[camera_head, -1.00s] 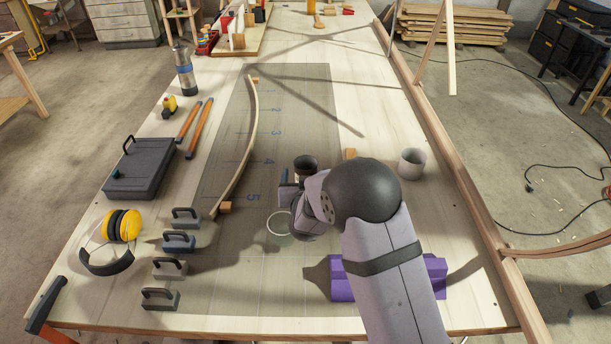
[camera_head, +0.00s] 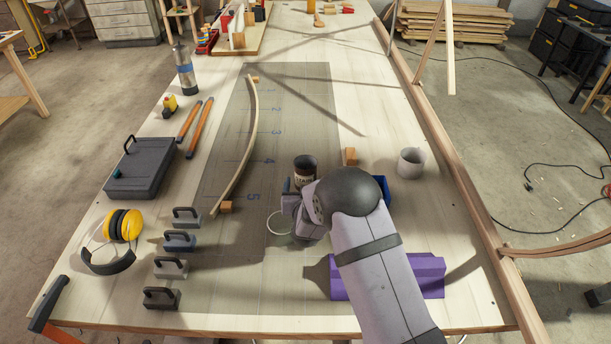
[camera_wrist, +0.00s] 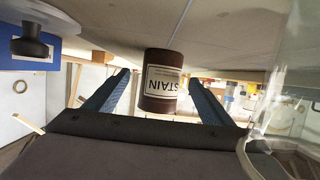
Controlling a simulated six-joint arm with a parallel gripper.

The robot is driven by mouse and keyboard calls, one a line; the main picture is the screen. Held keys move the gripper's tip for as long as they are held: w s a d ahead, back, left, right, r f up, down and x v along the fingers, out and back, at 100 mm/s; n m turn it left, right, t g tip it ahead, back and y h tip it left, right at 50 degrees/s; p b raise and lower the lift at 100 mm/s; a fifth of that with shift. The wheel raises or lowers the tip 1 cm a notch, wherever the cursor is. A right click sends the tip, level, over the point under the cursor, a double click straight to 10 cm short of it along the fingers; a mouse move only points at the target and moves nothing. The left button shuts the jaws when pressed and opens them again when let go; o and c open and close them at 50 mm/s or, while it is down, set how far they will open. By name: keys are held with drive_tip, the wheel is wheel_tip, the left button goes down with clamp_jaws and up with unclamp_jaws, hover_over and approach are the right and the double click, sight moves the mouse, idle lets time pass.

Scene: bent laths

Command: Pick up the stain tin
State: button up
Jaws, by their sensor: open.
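The stain tin (camera_head: 304,170) is a dark brown can with a white label, standing upright on the bench just beyond my gripper in the head view. In the wrist view the stain tin (camera_wrist: 161,83) appears upside down, with its STAIN label facing the camera. My gripper (camera_wrist: 157,77) is open, its two blue fingers pointing toward the tin, one on each side of it. A gap shows on the left of the tin and a narrower one on the right. In the head view my wrist hides most of the fingers.
A clear glass (camera_head: 279,223) stands close to the left of my wrist. A blue object (camera_head: 410,191) is partly hidden behind my arm. A wooden block (camera_head: 350,156) and a grey cup (camera_head: 411,162) stand right of the tin. A curved lath (camera_head: 247,150) lies to the left.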

drive_tip(key=shift+p+x, duration=1.3)
drive_tip(key=shift+x, duration=1.3)
drive_tip(key=shift+a+r, duration=0.1)
drive_tip(key=c, duration=1.3)
drive_tip(key=shift+r, duration=0.3)
drive_tip(key=shift+r+b, duration=1.45)
drive_tip(key=shift+r, duration=3.2)
